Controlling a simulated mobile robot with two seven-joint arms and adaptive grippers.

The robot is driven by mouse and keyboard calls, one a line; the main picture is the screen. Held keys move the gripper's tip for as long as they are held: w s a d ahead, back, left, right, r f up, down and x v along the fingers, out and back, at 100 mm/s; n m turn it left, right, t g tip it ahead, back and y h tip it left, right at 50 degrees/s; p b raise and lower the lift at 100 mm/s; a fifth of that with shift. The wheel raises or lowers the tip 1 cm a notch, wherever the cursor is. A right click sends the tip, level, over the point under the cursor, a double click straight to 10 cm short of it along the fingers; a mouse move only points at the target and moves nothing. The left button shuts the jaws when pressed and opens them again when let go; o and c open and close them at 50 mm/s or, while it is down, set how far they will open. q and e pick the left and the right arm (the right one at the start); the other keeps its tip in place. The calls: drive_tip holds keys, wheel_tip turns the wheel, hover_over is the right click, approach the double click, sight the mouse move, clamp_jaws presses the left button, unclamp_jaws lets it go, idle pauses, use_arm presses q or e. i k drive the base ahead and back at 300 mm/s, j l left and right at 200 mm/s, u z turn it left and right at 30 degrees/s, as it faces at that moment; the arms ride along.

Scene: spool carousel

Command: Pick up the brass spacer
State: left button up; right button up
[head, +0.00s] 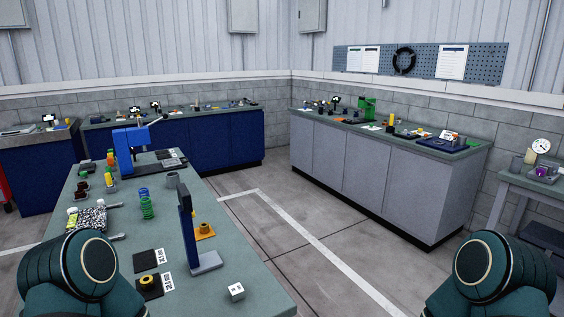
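A small yellow-gold ring-shaped piece (147,281), which looks like a brass spacer, sits on a dark square pad with a white label near the front of the green-topped bench. A second yellow-gold piece (204,228) sits on an orange base behind a blue upright stand; I cannot tell from here whether it is also a spacer. Neither of my grippers is in view. Only dark green rounded parts of my two arms show at the bottom left and bottom right.

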sight(203, 227)
drive_tip(key=i+l+z, duration=0.3)
drive_tip(key=l+z, duration=0.15)
drive_tip(key=i+l+z, duration=0.55)
drive_tip(key=i+z, duration=0.2)
drive_tip(key=z, duration=0.15)
drive_tip(key=i+l+u, duration=0.15)
drive_tip(key=i, duration=0.25)
drive_tip(key=i+l+u, duration=0.2)
drive_tip(key=i, duration=0.15)
drive_tip(key=i+l+u, duration=0.15)
drive_tip(key=i, duration=0.25)
drive_tip(key=i+j+u, duration=0.15)
drive_tip(key=u, duration=0.35)
drive_tip(key=i+u, duration=0.3)
drive_tip(key=u, duration=0.2)
drive_tip(key=i+u, duration=0.2)
drive_tip(key=u, duration=0.3)
drive_tip(key=i+u, duration=0.3)
drive_tip(key=u, duration=0.15)
drive_tip(key=i+u, duration=0.25)
drive_tip(key=u, duration=0.15)
drive_tip(key=i+l+u, duration=0.25)
drive_tip(key=u, duration=0.2)
